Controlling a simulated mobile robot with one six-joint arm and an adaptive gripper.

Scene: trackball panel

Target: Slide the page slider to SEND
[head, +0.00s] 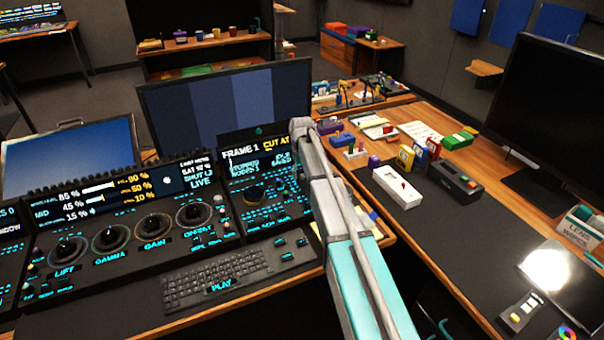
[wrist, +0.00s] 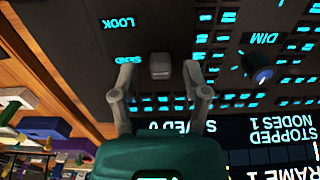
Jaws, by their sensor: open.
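In the wrist view a small grey block-shaped slider knob (wrist: 160,66) stands up from the dark panel (wrist: 80,65). My gripper (wrist: 157,68) is open, with one finger on either side of the knob in the picture. Dark gaps show between the knob and both fingers, so it is not gripped. The upside-down SEND label (wrist: 129,60) lies beside the left fingertip, roughly level with the knob. The LOOK label (wrist: 118,22) lies farther up. The slider's track is hard to make out. In the head view my arm hides the gripper and slider.
A dial marked DIM (wrist: 262,75) and lit keys stand to the right in the wrist view. In the head view, a keyboard (head: 220,278) lies at the console's front. A white box (head: 397,187) and small items stand on the wooden desk at right.

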